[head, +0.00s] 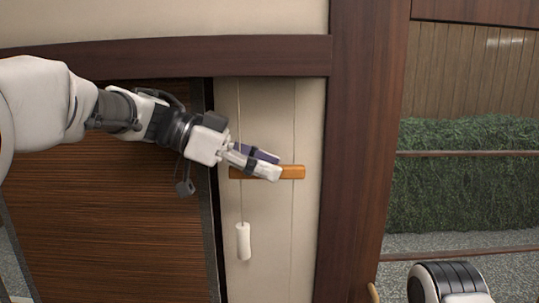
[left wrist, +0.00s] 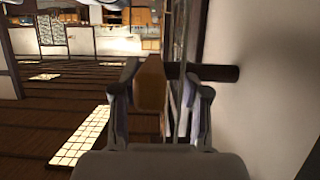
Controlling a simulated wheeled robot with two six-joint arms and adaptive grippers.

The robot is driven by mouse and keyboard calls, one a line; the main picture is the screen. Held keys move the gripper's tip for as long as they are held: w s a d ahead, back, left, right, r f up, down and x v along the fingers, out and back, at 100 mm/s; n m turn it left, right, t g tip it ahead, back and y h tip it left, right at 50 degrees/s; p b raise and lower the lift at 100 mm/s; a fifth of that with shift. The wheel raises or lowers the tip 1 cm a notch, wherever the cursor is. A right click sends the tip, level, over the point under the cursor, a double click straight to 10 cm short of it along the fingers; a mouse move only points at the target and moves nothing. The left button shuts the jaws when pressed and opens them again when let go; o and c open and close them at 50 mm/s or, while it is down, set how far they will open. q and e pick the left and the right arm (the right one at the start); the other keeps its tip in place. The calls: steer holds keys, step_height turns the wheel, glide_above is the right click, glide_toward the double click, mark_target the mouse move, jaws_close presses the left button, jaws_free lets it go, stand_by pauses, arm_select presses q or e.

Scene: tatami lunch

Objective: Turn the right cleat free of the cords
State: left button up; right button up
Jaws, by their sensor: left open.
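A light wooden cleat (head: 292,172) lies level across the pale wall strip, over its cords. In the left wrist view the cleat (left wrist: 151,84) stands between my fingers, on a dark peg (left wrist: 214,72) reaching to the wall. The cords (left wrist: 180,75) run just right of the cleat there, also between the fingers. My left gripper (head: 265,164) is open around the cleat, its fingers overlapping the cleat's middle in the head view. I cannot tell whether they touch it. My right gripper is out of view.
A white cord pull (head: 243,241) hangs below the cleat's left end. A brown slatted blind (head: 110,210) is at left, a dark post (head: 362,130) at right. A small light-brown piece (head: 373,293) shows low by the post. An opening to a hedge (head: 465,185) lies beyond.

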arm_select(q)
steer(key=shift+s+d, duration=0.3)
steer(key=shift+d, duration=0.25)
steer(key=shift+s, duration=0.25)
steer(key=shift+a, duration=0.25)
steer(key=shift+w+a, duration=0.1)
steer(key=shift+a, duration=0.15)
steer(key=shift+w+a+f, duration=0.1)
steer(key=shift+w, duration=0.1)
steer(key=c, duration=0.6)
jaws_close()
steer(key=shift+s, duration=0.1)
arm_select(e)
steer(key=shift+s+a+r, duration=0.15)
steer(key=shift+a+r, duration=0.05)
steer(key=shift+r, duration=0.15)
